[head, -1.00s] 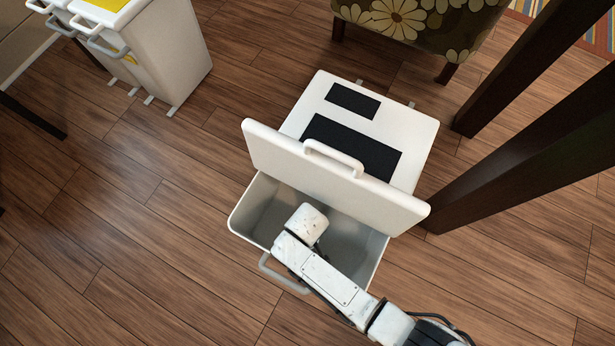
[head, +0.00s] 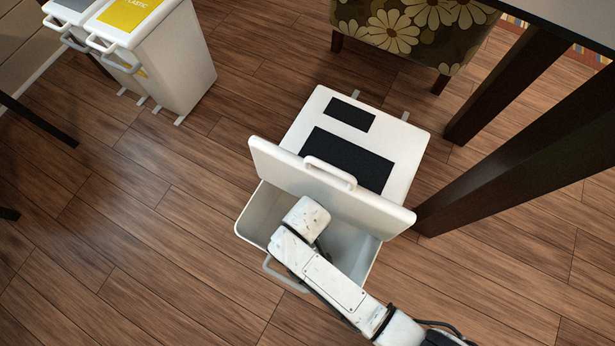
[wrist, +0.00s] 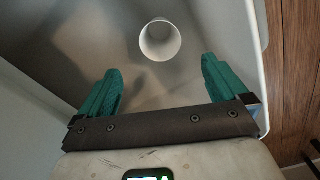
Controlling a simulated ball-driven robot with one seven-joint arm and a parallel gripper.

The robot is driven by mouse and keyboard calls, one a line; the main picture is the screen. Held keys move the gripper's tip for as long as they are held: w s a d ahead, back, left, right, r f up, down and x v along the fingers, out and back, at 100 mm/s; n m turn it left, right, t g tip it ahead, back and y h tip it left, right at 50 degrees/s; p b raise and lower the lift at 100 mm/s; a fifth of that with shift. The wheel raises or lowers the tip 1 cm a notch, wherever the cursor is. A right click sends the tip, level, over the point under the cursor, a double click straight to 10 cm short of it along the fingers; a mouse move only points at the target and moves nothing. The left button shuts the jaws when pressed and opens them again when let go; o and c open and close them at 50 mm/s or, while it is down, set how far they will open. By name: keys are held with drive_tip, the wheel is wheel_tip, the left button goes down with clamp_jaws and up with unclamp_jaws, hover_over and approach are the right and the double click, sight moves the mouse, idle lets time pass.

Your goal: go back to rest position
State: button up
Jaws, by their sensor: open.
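In the wrist view my gripper (wrist: 160,88) is open, its two teal fingers spread wide with nothing between them. It points down into an open white bin. A white round cup-like thing (wrist: 160,40) is inside the bin, beyond the fingertips and apart from them. In the head view my arm reaches over the front of the open bin (head: 247,222), and the gripper itself is hidden behind the arm's end. The bin's hinged flap (head: 300,182) stands raised behind the arm.
Two other bins with handles stand at the upper left, one with a yellow lid (head: 130,14). Dark table legs (head: 500,150) rise close on the right. A floral seat (head: 410,25) is behind the bin. The wooden floor (head: 130,240) at the left is clear.

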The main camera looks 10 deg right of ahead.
drive_tip(key=shift+r, duration=0.5)
